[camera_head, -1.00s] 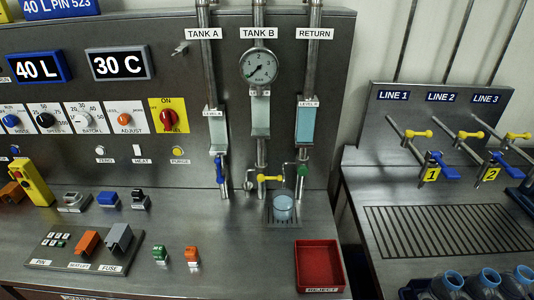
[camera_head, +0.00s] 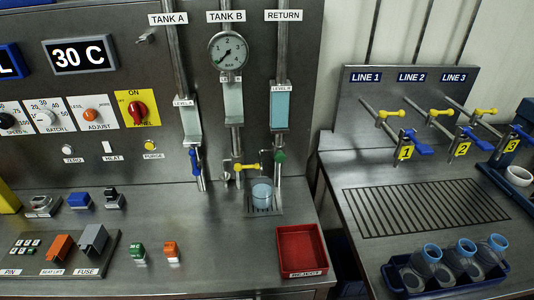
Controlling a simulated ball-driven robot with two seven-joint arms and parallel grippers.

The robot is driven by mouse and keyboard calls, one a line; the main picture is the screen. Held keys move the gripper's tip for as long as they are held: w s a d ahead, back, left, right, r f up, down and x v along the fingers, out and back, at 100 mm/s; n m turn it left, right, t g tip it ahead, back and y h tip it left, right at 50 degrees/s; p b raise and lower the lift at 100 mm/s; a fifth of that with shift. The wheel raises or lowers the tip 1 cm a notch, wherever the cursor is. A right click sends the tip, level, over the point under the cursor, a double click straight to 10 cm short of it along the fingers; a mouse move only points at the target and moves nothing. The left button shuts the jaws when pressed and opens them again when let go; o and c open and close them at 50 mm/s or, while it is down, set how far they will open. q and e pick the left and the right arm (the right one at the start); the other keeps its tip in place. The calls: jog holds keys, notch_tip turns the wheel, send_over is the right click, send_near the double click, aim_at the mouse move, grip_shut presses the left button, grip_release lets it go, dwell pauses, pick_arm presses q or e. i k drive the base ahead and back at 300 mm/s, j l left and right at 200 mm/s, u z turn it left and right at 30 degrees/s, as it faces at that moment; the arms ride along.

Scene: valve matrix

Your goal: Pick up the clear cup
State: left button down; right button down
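The clear cup (camera_head: 262,195) stands upright on the small drain grate (camera_head: 277,210) under the yellow-handled valve (camera_head: 246,167) of the tank panel. It holds something pale blue, which looks like liquid. Neither of my grippers shows in the head view.
A red reject tray (camera_head: 301,251) sits right of and in front of the cup. Several small coloured blocks and switches, such as the orange one (camera_head: 171,250), stand to the left. A rack (camera_head: 400,292) of blue-rimmed clear containers is at the lower right. Bare steel bench (camera_head: 222,235) lies in front of the cup.

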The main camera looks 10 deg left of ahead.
aim_at(262, 186)
jog(key=k+j+z, duration=0.3)
jog(key=j+z, duration=0.15)
jog(key=k+j+z, duration=0.4)
jog(key=i+j, duration=0.05)
